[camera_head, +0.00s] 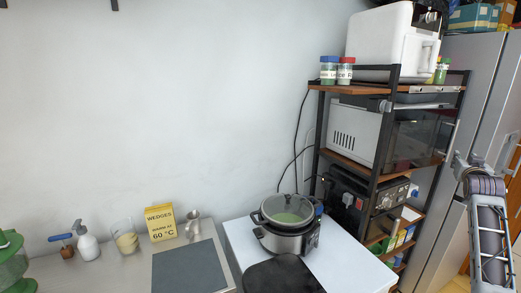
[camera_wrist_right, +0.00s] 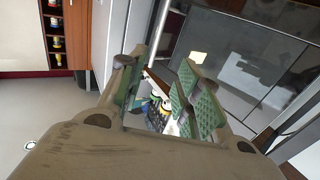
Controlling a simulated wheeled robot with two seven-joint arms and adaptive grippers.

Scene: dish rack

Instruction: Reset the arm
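My right arm (camera_head: 489,235) rises at the right edge of the head view, in front of the grey fridge. My right gripper (camera_head: 461,165) is at its upper end, raised beside the shelf rack. In the right wrist view the two fingers of my right gripper (camera_wrist_right: 158,98), with green pads, stand apart. Nothing is held between them; small blurred items show in the background beyond the gap. My left arm and left gripper are not in the head view.
A shelf rack (camera_head: 388,112) with appliances stands left of my right arm. The fridge (camera_head: 468,100) is behind the arm. A pot with a glass lid (camera_head: 287,212) sits on the white counter (camera_head: 345,272). A yellow sign (camera_head: 160,223) stands farther left.

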